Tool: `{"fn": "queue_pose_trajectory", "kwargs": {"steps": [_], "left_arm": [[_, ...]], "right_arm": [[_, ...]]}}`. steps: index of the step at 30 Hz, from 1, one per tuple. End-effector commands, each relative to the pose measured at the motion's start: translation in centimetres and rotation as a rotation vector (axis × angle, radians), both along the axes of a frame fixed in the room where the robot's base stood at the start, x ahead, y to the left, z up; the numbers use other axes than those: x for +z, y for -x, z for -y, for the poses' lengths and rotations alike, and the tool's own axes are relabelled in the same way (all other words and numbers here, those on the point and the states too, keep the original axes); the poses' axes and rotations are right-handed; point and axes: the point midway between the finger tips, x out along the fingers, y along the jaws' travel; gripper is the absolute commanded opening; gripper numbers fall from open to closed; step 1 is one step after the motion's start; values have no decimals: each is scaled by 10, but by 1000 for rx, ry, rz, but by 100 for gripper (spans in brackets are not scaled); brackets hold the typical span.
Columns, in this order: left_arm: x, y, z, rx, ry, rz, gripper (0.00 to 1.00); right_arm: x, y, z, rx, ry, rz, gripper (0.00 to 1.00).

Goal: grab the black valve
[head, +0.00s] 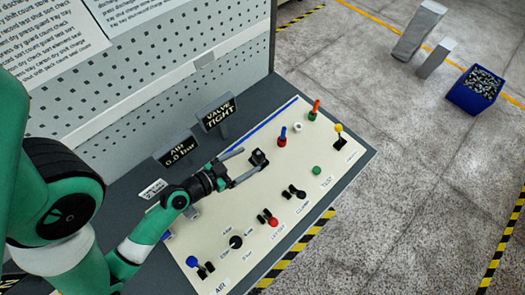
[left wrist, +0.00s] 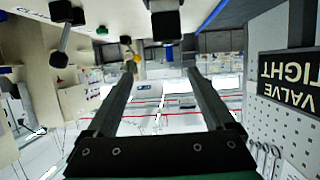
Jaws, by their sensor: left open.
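The black valve (head: 259,157) is a small dark knob on the cream control panel, in front of the "VALVE TIGHT" sign. My left gripper (head: 249,162) is open, with its two fingers pointing at the valve and their tips close to it. In the left wrist view, which is upside down, the valve (left wrist: 165,22) hangs from the top edge. There it lies sideways between the two finger lines but above the open tips (left wrist: 161,74). Nothing is between the fingers. I cannot tell whether a finger touches the valve. My right gripper is not in view.
The panel (head: 215,262) also carries a red-and-blue lever (head: 282,137), a white button (head: 297,127), a green button (head: 317,170), black toggles (head: 294,191) and a yellow-topped lever (head: 339,134). Signs "VALVE TIGHT" (head: 217,113) and "AIR 0.0 bar" (head: 177,150) stand behind. A blue bin (head: 466,101) stands on the floor.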

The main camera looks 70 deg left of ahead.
Motion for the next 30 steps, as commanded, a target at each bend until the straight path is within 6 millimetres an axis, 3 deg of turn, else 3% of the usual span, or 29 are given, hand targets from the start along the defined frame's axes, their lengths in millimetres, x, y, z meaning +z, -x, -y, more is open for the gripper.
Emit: {"fn": "queue_pose_trajectory", "kwargs": {"steps": [1, 3, 8, 13, 18, 26, 30], "left_arm": [[-19, 10, 0, 21, 15, -20, 88], [-27, 17, -1, 42, 25, -32, 88], [-25, 16, -5, 52, 24, -29, 88], [-29, -5, -12, 46, 20, -27, 88], [-44, -31, -24, 50, 21, -27, 88], [-52, -42, -29, 51, 22, -28, 88], [-61, -60, -38, 51, 22, -26, 88]], "right_arm": [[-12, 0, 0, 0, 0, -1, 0], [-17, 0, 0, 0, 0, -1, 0], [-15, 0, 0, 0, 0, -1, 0], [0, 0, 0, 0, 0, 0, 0], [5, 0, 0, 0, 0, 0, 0], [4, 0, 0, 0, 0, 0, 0], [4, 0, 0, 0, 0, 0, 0]]}}
